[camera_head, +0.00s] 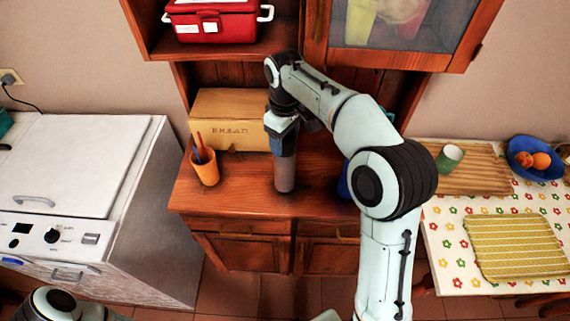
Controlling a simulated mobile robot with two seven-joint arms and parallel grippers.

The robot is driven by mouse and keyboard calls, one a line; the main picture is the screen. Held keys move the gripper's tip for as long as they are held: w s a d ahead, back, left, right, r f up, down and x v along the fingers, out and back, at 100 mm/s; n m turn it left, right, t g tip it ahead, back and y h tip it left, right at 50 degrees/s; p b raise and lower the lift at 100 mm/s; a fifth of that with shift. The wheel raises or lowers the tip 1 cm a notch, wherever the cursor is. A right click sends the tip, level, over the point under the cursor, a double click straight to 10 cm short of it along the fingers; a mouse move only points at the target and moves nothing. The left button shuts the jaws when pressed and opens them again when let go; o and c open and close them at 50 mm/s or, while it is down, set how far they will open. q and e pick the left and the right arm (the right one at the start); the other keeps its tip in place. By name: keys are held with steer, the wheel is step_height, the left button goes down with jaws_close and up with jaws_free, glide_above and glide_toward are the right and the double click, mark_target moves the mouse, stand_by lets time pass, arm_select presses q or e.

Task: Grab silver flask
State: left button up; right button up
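The silver flask (285,175) stands upright on the wooden cabinet top, near the middle of the picture. Its lower grey body shows. My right gripper (283,143) is over its upper part, coming down from above, and hides the top of the flask. The fingers overlap the flask in this view, so I cannot tell whether they are closed on it or only around it. Only a piece of my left arm shows at the bottom left corner; its gripper is out of view.
A wooden bread box (232,108) stands behind the flask, left of the gripper. An orange cup with utensils (206,172) is to the left. A blue object (344,182) is partly hidden behind my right arm. Shelves with a red cooler (212,24) are above.

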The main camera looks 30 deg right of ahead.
jaws_close()
steer(key=shift+r, duration=0.1)
